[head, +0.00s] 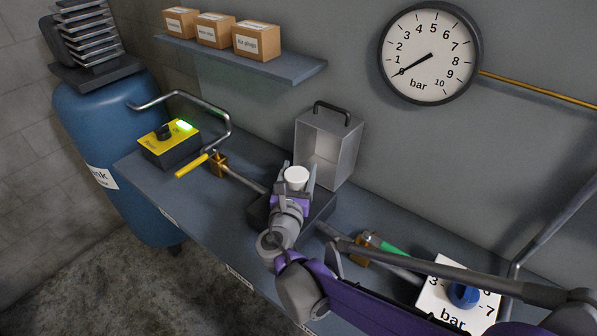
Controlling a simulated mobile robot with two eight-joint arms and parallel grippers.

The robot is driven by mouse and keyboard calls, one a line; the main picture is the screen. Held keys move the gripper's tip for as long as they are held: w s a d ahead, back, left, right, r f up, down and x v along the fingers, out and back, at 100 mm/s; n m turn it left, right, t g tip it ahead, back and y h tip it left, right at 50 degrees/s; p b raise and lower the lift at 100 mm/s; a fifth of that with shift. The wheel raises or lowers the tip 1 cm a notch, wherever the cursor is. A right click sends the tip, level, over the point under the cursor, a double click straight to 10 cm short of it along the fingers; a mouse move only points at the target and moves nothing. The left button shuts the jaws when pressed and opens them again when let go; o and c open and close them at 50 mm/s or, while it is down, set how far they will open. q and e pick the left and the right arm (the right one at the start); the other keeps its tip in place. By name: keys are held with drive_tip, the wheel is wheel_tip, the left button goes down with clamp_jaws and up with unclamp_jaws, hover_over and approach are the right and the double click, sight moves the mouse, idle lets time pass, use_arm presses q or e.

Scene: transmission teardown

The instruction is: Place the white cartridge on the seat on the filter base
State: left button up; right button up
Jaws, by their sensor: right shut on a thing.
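The white cartridge (297,174) is upright between the fingers of my right gripper (296,184), which is shut on it. My right gripper reaches in from the lower right, over the dark filter base (322,208) on the bench. The gripper and wrist cover most of the base and its seat, so I cannot tell whether the cartridge touches the seat. My left gripper is not in view.
A grey open-fronted housing (346,149) with a handle stands close behind. Left are a yellow-handled valve (217,164) and a yellow-topped box (169,142) with a green light. A blue-knobbed regulator (463,295) is at right. The wall gauge (429,54) reads near 0.

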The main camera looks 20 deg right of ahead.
drive_tip(key=shift+f, duration=0.1)
drive_tip(key=o, duration=1.4)
drive_tip(key=shift+r, duration=0.2)
drive_tip(key=v, duration=1.2)
